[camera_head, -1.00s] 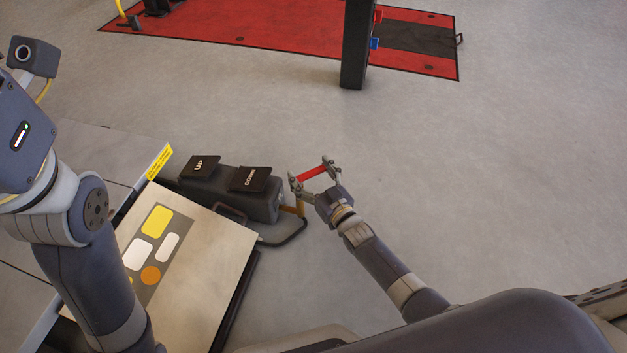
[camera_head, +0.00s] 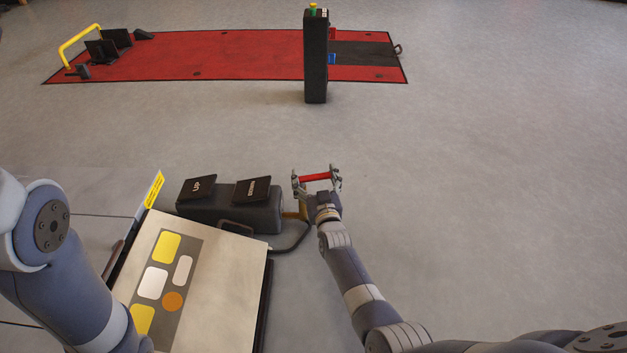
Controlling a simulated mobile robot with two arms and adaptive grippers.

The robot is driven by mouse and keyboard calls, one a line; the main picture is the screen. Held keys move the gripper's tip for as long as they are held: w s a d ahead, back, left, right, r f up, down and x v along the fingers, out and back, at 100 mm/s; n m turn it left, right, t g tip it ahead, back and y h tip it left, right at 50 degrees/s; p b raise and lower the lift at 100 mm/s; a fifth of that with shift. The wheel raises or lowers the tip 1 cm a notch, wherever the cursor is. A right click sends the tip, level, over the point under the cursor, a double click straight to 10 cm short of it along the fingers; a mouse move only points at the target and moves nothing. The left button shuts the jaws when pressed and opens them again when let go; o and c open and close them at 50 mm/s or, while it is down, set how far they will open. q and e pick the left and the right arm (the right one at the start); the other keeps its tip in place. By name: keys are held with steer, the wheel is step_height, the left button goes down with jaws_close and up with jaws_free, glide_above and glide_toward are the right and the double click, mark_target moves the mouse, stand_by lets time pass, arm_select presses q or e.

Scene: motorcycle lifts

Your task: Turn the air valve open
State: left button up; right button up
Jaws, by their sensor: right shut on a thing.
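A red bar-shaped handle (camera_head: 314,178), which looks like the air valve's lever, lies just beyond the right end of the black pedal unit (camera_head: 230,211). A yellow-brass fitting (camera_head: 294,215) shows at that end of the unit, below and left of the handle. My right gripper (camera_head: 317,177) is shut on the red handle, with one finger at each end of it. The joint between handle and fitting is too small to make out. My left arm comes in at the left edge; its gripper is out of view.
The pedal unit has UP and DOWN pedals. A tilted panel (camera_head: 215,290) with yellow, white and orange patches stands in front of it. A red lift platform (camera_head: 220,55) and a dark post (camera_head: 316,60) are farther back. The floor on the right is clear.

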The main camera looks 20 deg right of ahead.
stand_by(0.3)
steer(key=o, duration=1.5)
